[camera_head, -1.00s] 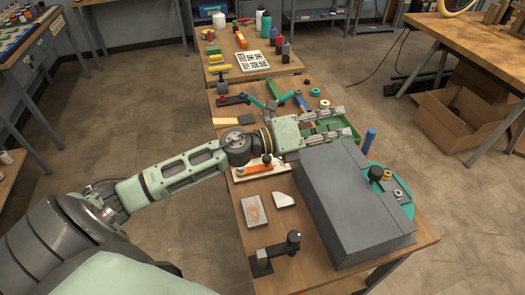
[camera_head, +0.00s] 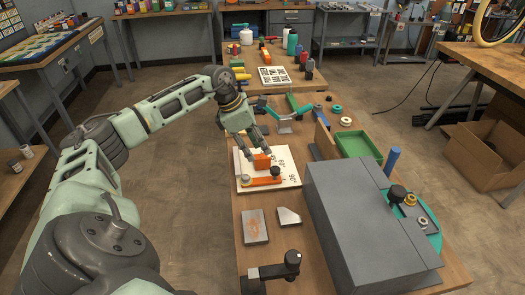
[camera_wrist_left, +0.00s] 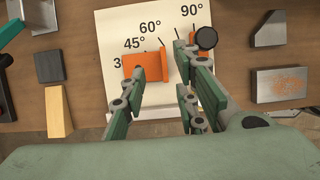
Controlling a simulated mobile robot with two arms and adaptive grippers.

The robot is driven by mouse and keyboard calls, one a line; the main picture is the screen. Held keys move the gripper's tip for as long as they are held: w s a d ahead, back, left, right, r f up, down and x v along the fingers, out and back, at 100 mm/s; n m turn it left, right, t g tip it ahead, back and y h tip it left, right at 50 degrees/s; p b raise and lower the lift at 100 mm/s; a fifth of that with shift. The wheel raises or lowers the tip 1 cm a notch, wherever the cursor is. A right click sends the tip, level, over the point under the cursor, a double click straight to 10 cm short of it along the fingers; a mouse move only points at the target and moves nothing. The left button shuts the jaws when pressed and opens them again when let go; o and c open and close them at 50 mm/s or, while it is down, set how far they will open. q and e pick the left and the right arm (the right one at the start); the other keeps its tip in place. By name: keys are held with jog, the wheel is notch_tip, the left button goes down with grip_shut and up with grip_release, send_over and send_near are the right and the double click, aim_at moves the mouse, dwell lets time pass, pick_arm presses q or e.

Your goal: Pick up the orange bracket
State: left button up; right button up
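The orange bracket (camera_head: 262,161) is a small block-like piece on the white angle board (camera_head: 285,160). In the left wrist view the bracket (camera_wrist_left: 145,67) lies over the printed angle marks, near my left-hand fingers and partly hidden by them. My left gripper (camera_head: 256,148) points down over the board, right at the bracket. In the left wrist view the gripper (camera_wrist_left: 160,62) has its fingers spread apart. I cannot tell whether a finger touches the bracket. My right gripper is not in view.
An orange bar with a black knob (camera_head: 275,171) lies on the board close to the bracket. A large grey box (camera_head: 365,225) stands to the right. Grey plates (camera_head: 255,226) and a black stand (camera_head: 290,263) are nearer. A green tray (camera_head: 358,145) sits beyond the box.

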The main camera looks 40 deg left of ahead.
aim_at(263, 159)
pick_arm(q)
jog(key=b+x, duration=0.2)
jog(key=x, duration=0.3)
jog(key=shift+s+d+f+b, duration=0.15)
jog(key=shift+d+f+b, duration=0.15)
jog(key=shift+b, duration=0.1)
grip_shut()
jog(key=shift+r, duration=0.1)
